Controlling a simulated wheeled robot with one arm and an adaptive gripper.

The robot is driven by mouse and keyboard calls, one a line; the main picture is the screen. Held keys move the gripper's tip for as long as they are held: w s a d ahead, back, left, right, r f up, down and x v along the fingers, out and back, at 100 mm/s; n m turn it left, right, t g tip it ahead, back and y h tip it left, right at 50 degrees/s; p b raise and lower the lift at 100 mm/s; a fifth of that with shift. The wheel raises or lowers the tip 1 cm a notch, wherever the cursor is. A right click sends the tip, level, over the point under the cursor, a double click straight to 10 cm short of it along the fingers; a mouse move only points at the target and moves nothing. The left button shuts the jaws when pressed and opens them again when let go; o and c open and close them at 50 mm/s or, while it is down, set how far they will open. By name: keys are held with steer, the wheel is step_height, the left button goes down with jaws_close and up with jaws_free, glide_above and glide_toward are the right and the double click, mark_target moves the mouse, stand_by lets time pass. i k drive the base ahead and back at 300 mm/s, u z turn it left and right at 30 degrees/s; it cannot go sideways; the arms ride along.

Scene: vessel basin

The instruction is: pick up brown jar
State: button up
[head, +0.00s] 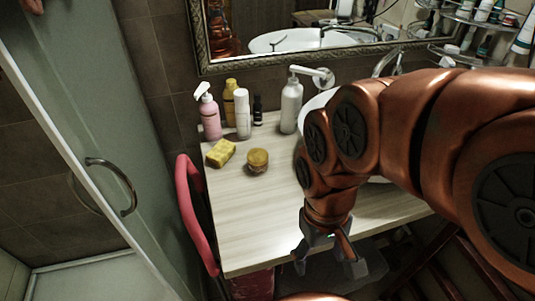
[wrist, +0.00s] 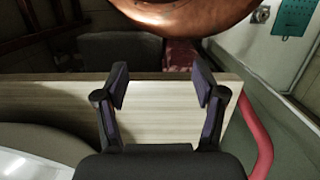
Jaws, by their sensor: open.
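The likely brown jar (head: 258,161) is a small round thing with a yellowish-brown top, standing on the pale wooden counter (head: 240,215) in the head view, right of a yellow sponge. My gripper (head: 328,260) is at the counter's front edge, well in front of and to the right of the jar, pointing down. In the wrist view my gripper (wrist: 162,82) is open and empty, its two fingers apart above the counter edge (wrist: 160,125). The jar is not visible in the wrist view.
A yellow sponge (head: 220,153) lies left of the jar. Behind stand a pink pump bottle (head: 209,118), a white bottle (head: 242,115), a small dark bottle (head: 257,110) and a grey dispenser (head: 290,107). A red curved rail (head: 192,215) borders the counter's left side. The counter's front left is clear.

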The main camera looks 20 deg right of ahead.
mark_target(256, 169)
steer(key=u, duration=0.45)
steer(key=k, duration=1.1)
steer(key=u, duration=0.75)
steer(key=i, duration=0.6)
steer(key=z, duration=0.05)
